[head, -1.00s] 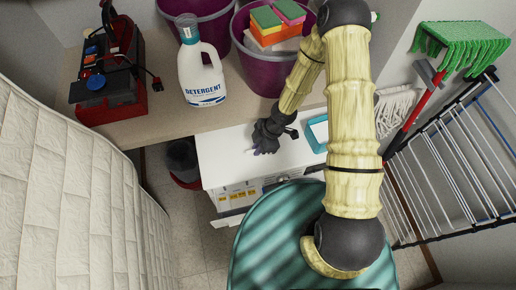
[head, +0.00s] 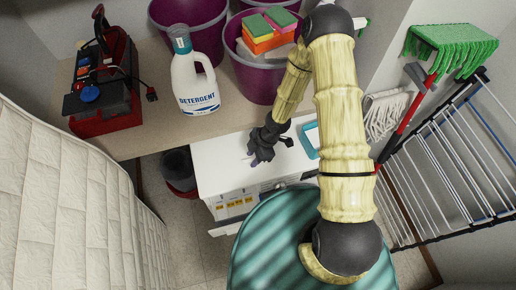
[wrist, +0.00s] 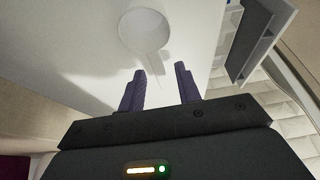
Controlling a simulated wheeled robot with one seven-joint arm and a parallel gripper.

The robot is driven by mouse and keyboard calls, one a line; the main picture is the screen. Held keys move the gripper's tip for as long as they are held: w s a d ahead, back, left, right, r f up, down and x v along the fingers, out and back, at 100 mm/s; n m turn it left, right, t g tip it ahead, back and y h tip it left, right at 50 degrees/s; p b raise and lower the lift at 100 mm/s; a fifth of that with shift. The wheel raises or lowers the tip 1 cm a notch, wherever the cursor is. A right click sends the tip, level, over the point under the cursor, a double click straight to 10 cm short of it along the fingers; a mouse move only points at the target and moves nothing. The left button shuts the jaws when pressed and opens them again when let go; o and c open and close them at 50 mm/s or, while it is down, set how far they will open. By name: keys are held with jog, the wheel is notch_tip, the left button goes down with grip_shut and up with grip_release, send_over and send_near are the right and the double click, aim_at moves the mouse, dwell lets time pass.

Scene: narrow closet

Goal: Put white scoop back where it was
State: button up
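The white scoop (wrist: 146,32) lies on the white washing machine top (wrist: 85,50) in the wrist view. Its round cup is at the top of the picture, and its short handle points toward my gripper. My gripper (wrist: 160,84) is open and empty, its two dark purple fingers apart. The handle end is just beyond the fingertips, roughly in line with the gap, and apart from them. In the head view my gripper (head: 256,158) is low over the machine top (head: 215,165); the scoop cannot be made out there, white on white.
A detergent bottle (head: 195,85), a red toolbox (head: 100,120) and purple buckets (head: 258,78) stand on the shelf behind. A teal-edged item (head: 309,140) is right of my gripper. A grey drawer (wrist: 250,50) projects at the machine's front. A drying rack (head: 440,160) stands right.

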jog(key=p+v, duration=0.1)
jog(key=v, duration=1.1)
jog(key=shift+p, duration=0.35)
jog(key=shift+d+r, duration=0.1)
jog(key=shift+d, duration=0.05)
jog(key=s+d+r+m+t+h, duration=0.2)
jog(key=d+r+m, duration=0.4)
jog(key=r+m, duration=0.4)
jog(key=s+d+r+m+t+h, duration=0.1)
jog(key=s+d+r+m, duration=0.3)
jog(key=r+m, duration=0.7)
jog(key=shift+d+t+h, duration=0.4)
jog(key=shift+d+h, duration=0.2)
jog(key=shift+d, duration=0.45)
jog(key=shift+r, duration=0.15)
